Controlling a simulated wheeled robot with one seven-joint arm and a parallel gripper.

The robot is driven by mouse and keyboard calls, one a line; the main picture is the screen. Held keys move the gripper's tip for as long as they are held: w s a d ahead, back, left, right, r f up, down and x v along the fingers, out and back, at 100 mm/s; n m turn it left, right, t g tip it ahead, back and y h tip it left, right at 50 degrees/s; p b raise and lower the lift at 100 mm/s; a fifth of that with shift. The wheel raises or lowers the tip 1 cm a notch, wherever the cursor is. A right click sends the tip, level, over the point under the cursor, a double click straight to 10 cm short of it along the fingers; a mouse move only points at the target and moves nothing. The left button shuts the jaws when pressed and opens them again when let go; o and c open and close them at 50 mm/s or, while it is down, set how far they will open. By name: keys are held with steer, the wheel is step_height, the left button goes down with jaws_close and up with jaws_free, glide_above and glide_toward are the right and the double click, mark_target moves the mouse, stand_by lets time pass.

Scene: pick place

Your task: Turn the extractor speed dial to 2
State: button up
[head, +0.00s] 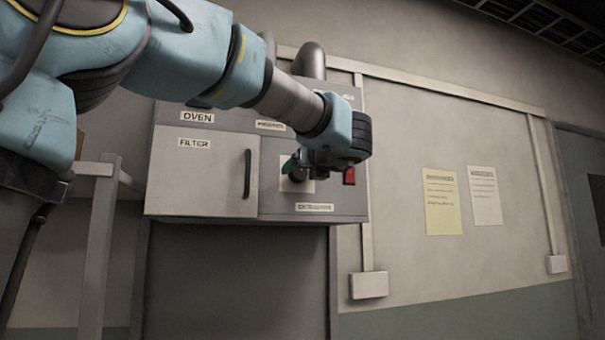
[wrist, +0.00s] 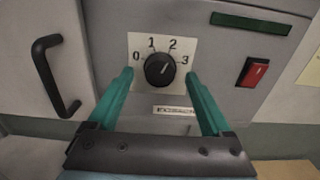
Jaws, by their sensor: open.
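The extractor speed dial (wrist: 159,69) is a round black knob on a cream plate (wrist: 136,43) marked 0, 1, 2 and 3. Its pale pointer mark leans up and to the right, roughly toward the 2; the exact setting is too small to be sure of. My gripper (wrist: 159,77) is open, with one green finger on each side of the dial and a gap to the knob on both sides. In the head view my gripper (head: 294,166) is at the cabinet front and hides most of the dial; part of the cream plate (head: 303,187) shows.
A red rocker switch (wrist: 254,72) sits right of the dial, below a dark green strip (wrist: 250,23). A black door handle (wrist: 56,75) sticks out at left, on the filter door (head: 195,172). A label (wrist: 174,110) is under the dial. Paper notices (head: 443,202) hang on the wall.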

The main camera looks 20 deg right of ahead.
steer(key=s+a+b, duration=0.1)
steer(key=s+b, duration=0.2)
steer(key=s, duration=0.6)
steer(key=shift+s, duration=0.4)
steer(key=shift+a, duration=0.1)
